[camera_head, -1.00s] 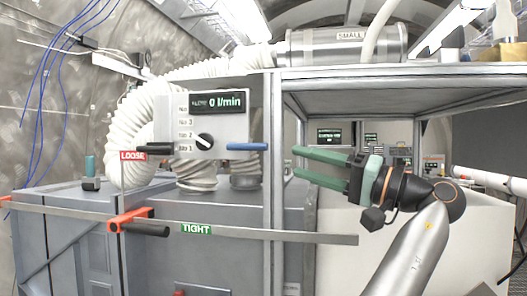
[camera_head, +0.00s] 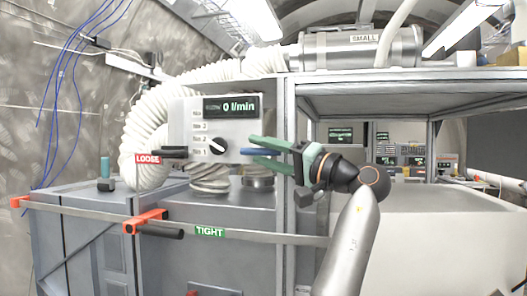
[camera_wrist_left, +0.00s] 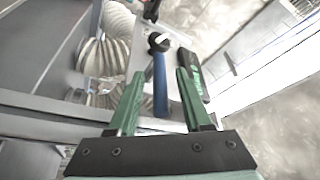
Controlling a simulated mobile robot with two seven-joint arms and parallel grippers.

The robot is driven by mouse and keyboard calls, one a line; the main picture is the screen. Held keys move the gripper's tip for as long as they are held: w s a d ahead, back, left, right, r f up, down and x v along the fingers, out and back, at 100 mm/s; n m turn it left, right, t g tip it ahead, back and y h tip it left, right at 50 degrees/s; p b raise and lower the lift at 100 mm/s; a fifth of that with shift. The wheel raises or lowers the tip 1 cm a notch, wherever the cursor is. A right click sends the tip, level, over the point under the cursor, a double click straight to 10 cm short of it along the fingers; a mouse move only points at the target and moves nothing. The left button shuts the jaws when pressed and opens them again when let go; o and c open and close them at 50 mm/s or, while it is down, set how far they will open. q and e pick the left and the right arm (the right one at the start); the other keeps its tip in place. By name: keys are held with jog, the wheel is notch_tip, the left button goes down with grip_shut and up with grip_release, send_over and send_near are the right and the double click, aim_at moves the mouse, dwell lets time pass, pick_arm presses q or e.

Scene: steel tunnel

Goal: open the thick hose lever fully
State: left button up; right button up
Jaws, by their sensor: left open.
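A blue lever handle (camera_head: 258,152) sticks out to the right from the side of the grey flow-meter box (camera_head: 190,112), whose display reads 0 l/min. It looks about level. In the left wrist view the blue handle (camera_wrist_left: 160,85) runs from a dark round hub towards my gripper. My left gripper (camera_head: 262,147), with green fingers, is open. In the left wrist view its fingers (camera_wrist_left: 160,82) stand apart on either side of the handle, with gaps visible. I cannot tell whether either touches it. My right gripper is not in view.
The thick white ribbed hose (camera_head: 145,130) curves beside the box. A flat metal bar with an orange clamp (camera_head: 145,222) and a TIGHT label crosses in front of the grey cabinet (camera_head: 80,235). A steel frame post (camera_head: 282,230) stands close to my left arm.

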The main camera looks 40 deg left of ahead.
pick_arm(q)
jog(key=shift+c, duration=0.3)
grip_shut()
dwell(1.1)
